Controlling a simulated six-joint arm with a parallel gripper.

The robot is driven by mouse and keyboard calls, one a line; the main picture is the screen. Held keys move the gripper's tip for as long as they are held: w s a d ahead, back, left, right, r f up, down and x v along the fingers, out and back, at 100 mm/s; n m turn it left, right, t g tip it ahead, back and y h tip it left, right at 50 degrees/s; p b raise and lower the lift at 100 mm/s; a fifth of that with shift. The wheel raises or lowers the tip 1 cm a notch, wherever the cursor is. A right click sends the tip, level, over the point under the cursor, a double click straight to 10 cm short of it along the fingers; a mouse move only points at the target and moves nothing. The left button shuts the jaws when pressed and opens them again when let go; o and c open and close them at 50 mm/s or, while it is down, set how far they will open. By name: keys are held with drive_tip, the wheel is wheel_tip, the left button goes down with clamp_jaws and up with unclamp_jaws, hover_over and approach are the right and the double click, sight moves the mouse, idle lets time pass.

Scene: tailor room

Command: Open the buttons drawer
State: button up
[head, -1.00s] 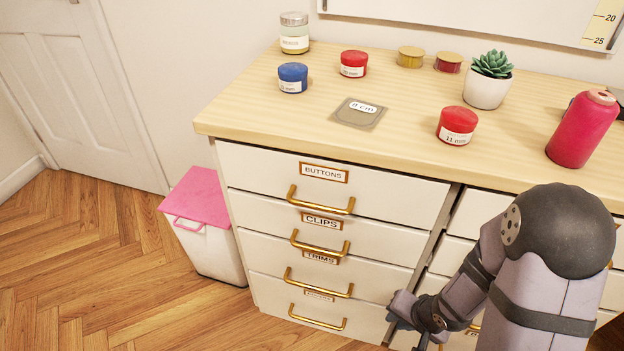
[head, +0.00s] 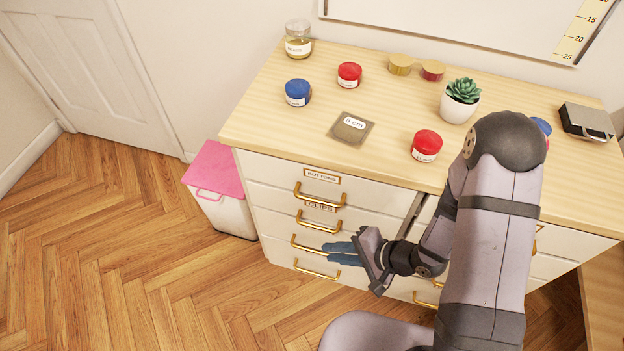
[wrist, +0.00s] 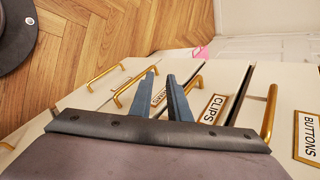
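The buttons drawer (head: 268,172) is the top one in the left column of the white cabinet and looks shut. Its gold handle (head: 320,199) sits below the BUTTONS label (head: 322,175). In the wrist view the handle (wrist: 268,113) and label (wrist: 307,136) are at the right edge. My gripper (head: 334,253) is in front of the lower drawers, below and apart from the buttons handle. Its blue fingers point left in the head view. In the wrist view the fingers (wrist: 161,73) stand apart with an empty gap, near the CLIPS handle (wrist: 187,88).
The clips drawer handle (head: 319,224) and lower gold handles stick out below. A pink-lidded bin (head: 214,171) stands left of the cabinet. Jars, a plant (head: 461,99) and a grey card (head: 350,128) are on the wooden top (head: 270,118). The floor in front is clear.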

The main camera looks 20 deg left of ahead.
sight(317, 202)
drive_tip(key=w+r+m+t+y+p, duration=0.1)
drive_tip(key=r, duration=0.3)
drive_tip(key=w+r+m+t+y+p, duration=0.1)
drive_tip(key=r+m+y+p, duration=0.1)
drive_tip(key=r, duration=0.3)
drive_tip(key=w+a+r+m+t+y+p, duration=0.1)
drive_tip(key=r+y+p, duration=0.1)
drive_tip(key=r, duration=0.3)
drive_tip(key=shift+w+r+m+t, duration=0.15)
drive_tip(key=shift+m+t, duration=0.15)
drive_tip(key=shift+a, duration=0.1)
drive_tip(key=shift+a, duration=0.1)
drive_tip(key=shift+p+x, duration=0.3)
drive_tip(key=shift+x, duration=3.25)
clamp_jaws()
